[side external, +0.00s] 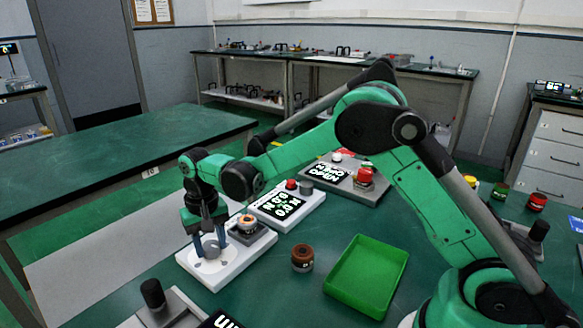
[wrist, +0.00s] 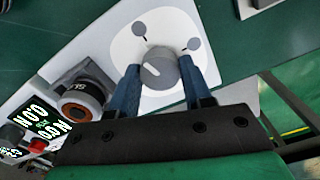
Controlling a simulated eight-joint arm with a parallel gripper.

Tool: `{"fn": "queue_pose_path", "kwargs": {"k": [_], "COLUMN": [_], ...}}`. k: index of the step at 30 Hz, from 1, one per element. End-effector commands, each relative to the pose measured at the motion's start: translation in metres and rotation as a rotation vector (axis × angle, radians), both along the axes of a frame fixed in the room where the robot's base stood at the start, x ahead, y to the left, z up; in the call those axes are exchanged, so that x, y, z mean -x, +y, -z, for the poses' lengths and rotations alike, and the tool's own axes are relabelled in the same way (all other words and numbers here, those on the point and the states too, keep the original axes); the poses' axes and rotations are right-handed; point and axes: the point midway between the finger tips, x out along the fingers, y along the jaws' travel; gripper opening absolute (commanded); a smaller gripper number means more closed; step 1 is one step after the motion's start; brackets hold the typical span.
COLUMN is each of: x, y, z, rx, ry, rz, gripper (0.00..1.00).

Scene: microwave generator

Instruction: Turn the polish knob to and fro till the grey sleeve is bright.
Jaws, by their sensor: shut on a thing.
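The polish knob (wrist: 160,68) is a round grey knob with a pointer line, on a white plate with two grey marks. My gripper (wrist: 161,82) has its two blue fingers shut on it, one each side; in the side view my gripper (side external: 210,248) reaches down to the white base (side external: 215,275). The sleeve (wrist: 80,103) is a short cylinder, partly lettered, with an orange-brown ring at its top. It sits in a dark grey block beside the knob, and also shows in the side view (side external: 247,225). How bright its side is, I cannot tell.
A display board (side external: 280,206) with a red button stands behind the base, and another board (side external: 335,175) beyond it. A brown ringed cylinder (side external: 302,257) stands loose on the green table. An empty green tray (side external: 368,275) lies to the right. A black-knobbed device (side external: 153,295) is at front left.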

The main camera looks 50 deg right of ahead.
Motion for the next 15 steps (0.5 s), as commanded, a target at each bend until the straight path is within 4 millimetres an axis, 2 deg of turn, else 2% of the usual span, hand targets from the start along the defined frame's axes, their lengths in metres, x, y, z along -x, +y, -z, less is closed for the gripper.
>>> {"fn": "queue_pose_path", "kwargs": {"k": [6,15], "x": [-0.0001,-0.0002], "y": [0.0001,0.0000], "z": [-0.0007,-0.0008], "rx": [0.000,0.000], "ry": [0.000,0.000], "rz": [0.136,0.234], "gripper": [0.00,0.00]}}
